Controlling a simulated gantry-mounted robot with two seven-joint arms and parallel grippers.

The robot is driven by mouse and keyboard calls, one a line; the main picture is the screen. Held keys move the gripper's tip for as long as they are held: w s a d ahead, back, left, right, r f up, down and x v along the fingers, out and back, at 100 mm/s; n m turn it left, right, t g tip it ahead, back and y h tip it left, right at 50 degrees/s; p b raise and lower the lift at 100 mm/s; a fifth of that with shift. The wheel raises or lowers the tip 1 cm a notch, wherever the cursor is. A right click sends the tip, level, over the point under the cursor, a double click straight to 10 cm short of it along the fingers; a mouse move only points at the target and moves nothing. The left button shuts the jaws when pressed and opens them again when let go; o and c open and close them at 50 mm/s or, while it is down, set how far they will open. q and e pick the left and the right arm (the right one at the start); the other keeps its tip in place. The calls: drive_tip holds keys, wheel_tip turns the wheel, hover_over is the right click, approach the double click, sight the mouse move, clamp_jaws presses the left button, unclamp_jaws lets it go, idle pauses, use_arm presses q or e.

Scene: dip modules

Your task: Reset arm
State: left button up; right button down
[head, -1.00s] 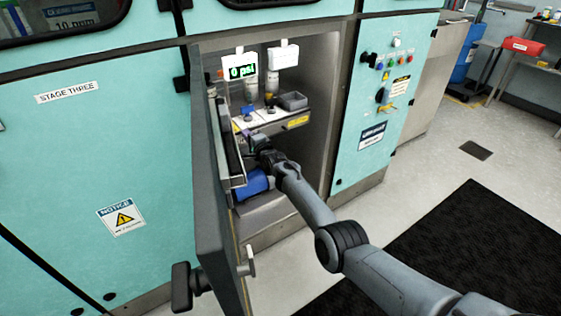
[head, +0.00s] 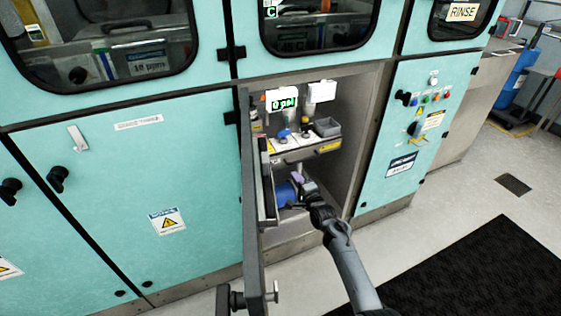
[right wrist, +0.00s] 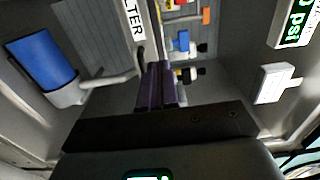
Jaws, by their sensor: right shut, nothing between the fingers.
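My right arm reaches from the lower right into an open cabinet bay. My right gripper (head: 297,178) has purple fingers and is inside the bay, just above and beside a blue cylinder (head: 284,195). In the right wrist view the two purple fingers (right wrist: 158,85) are together with nothing held between them. The blue cylinder (right wrist: 42,58) shows there at the left, apart from the fingers. My left gripper is not in view.
The grey open door (head: 252,200) stands close left of my arm. A pressure display (head: 281,104) reads 0 psi above a shelf with a blue knob (head: 284,133) and a grey bin (head: 327,127). Teal panels flank the bay. Floor at the right is clear around a black mat (head: 470,265).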

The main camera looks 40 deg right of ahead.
drive_tip(key=s+a+f+n+g+p, duration=0.1)
drive_tip(key=s+f+g+p, duration=0.1)
drive_tip(key=s+f+p, duration=0.35)
drive_tip(key=s+a+f+n+g+y+p, duration=0.1)
drive_tip(key=s+a+n+p, duration=0.2)
drive_tip(key=s, duration=0.4)
drive_tip(key=s+a+f+n+g+y+p, duration=0.1)
drive_tip(key=s+a+y+p, duration=0.1)
drive_tip(key=s+a, duration=0.35)
drive_tip(key=s+a+r+n+g+y+p, duration=0.1)
drive_tip(key=s+a+r+n+g+p, duration=0.3)
drive_tip(key=s+a, duration=0.35)
drive_tip(key=s+a+r+n+g+p, duration=0.1)
drive_tip(key=s+a+r+n+p, duration=0.25)
drive_tip(key=s+a+r, duration=0.35)
drive_tip(key=s+a+r+n+g, duration=0.3)
drive_tip(key=s+r+n+g, duration=0.2)
drive_tip(key=s+r+n, duration=0.5)
wheel_tip(320, 180, up, 36)
drive_tip(key=s+p, duration=0.1)
drive_tip(key=p, duration=3.6)
drive_tip(key=shift+r, duration=0.25)
drive_tip(key=shift+s, duration=0.1)
